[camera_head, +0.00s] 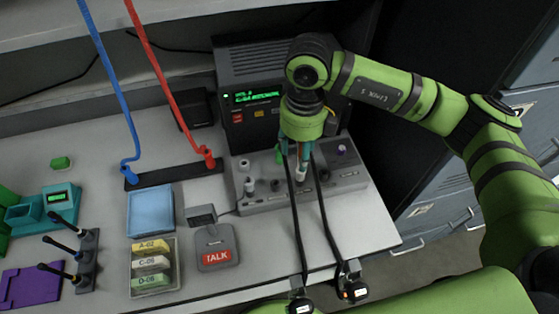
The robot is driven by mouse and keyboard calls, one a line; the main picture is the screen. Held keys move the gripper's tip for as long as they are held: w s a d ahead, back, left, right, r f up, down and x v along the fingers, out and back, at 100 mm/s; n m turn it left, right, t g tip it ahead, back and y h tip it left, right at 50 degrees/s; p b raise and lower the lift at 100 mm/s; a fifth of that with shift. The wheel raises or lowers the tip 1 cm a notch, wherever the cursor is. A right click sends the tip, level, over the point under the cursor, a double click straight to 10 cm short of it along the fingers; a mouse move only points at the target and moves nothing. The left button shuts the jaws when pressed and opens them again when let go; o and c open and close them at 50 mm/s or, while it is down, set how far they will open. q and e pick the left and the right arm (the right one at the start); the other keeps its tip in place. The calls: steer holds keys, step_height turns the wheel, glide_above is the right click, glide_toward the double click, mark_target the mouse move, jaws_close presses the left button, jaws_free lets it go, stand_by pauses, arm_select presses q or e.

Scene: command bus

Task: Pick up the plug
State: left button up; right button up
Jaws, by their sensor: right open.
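A blue plug (130,174) on a blue cable and a red plug (208,158) on a red cable stand upright in a black strip (165,176) on the table. Both are left of my right gripper (297,167), apart from it. That gripper points down, open, over a grey panel (345,178) with knobs and sockets. A pale upright piece (300,174) shows between or just behind its fingers; I cannot tell whether it is a plug or whether they touch it. My left gripper is not in view.
A black console with a green display (258,97) stands close behind the gripper. Two black strands run from the gripper area to the front edge. A TALK box (216,254), a card tray (152,264), a blue pad (150,212) and black levers (70,240) are left.

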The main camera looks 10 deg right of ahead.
mark_target(300, 174)
steer(key=f, duration=0.1)
steer(key=p, duration=0.1)
steer(key=s+f, duration=0.1)
steer(key=shift+d+f+p, duration=0.3)
steer(key=shift+p, duration=0.05)
step_height(300, 174, down, 4)
steer(key=shift+r+p, duration=0.25)
steer(key=shift+p, duration=0.3)
steer(key=shift+w+a+f, duration=0.1)
steer(key=shift+f, duration=0.15)
steer(key=c, duration=1)
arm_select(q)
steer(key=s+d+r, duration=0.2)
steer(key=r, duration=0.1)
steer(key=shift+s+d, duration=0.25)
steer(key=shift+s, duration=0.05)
